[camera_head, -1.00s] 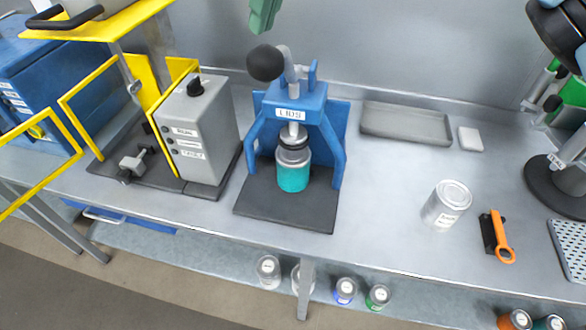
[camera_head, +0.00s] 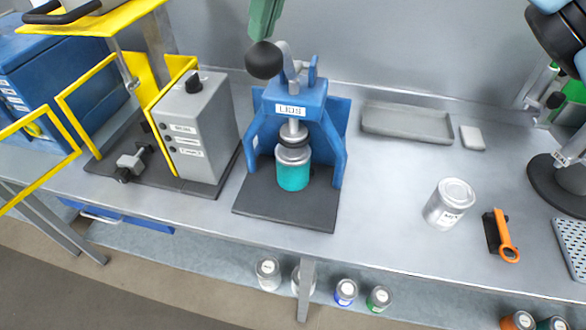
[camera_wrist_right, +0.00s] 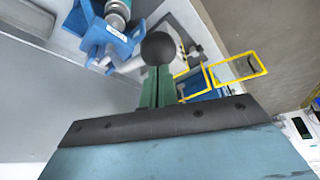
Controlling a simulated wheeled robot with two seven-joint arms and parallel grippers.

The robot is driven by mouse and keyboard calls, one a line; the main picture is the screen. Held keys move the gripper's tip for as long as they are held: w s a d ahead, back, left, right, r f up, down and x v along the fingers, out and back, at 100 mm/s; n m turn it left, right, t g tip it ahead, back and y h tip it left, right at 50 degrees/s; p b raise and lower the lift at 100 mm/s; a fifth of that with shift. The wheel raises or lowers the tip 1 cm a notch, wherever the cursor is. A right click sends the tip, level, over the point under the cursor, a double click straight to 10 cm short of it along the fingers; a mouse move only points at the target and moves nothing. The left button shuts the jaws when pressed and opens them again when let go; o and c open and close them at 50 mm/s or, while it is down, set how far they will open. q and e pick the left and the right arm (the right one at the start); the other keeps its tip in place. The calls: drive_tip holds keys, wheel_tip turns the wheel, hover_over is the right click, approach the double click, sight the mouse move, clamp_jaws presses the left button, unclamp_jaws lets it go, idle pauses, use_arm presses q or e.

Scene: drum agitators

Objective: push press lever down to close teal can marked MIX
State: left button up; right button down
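The blue press (camera_head: 296,92), labelled LIDS, stands on a dark base plate (camera_head: 285,205). Its lever ends in a black ball (camera_head: 264,60), raised at the upper left of the press. A teal can (camera_head: 293,177) with a grey top stands upright under the press ram. No MIX marking is readable on it. My right gripper (camera_head: 264,22) shows as green fingers at the top edge, just above the ball. In the right wrist view the green fingers (camera_wrist_right: 158,84) are together, with the black ball (camera_wrist_right: 158,48) right at their tips; contact is unclear. My left gripper is not in view.
A grey control box (camera_head: 195,130) and yellow frame (camera_head: 90,85) stand left of the press. Several cans stand on the lower shelf.

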sight(263, 73)
drive_tip(key=shift+f, duration=0.15)
drive_tip(key=shift+s+a+f+b, duration=0.1)
drive_tip(key=shift+s+f+b, duration=0.1)
drive_tip(key=shift+f+b, duration=0.25)
drive_tip(key=shift+s+a+f+b, duration=0.1)
drive_tip(key=shift+s+f+b, duration=0.1)
drive_tip(key=shift+f+b, duration=0.25)
drive_tip(key=shift+s+f+b, duration=0.35)
drive_tip(key=shift+f+b, duration=0.5)
drive_tip(key=shift+f, duration=0.15)
drive_tip(key=shift+s+a+f+b, duration=0.1)
drive_tip(key=shift+s+f+b, duration=0.05)
drive_tip(key=shift+f+b, duration=0.35)
drive_tip(key=shift+s+a+f+b, duration=0.1)
drive_tip(key=shift+s+f+b, duration=0.05)
drive_tip(key=shift+f+b, duration=0.3)
drive_tip(key=shift+f, duration=0.1)
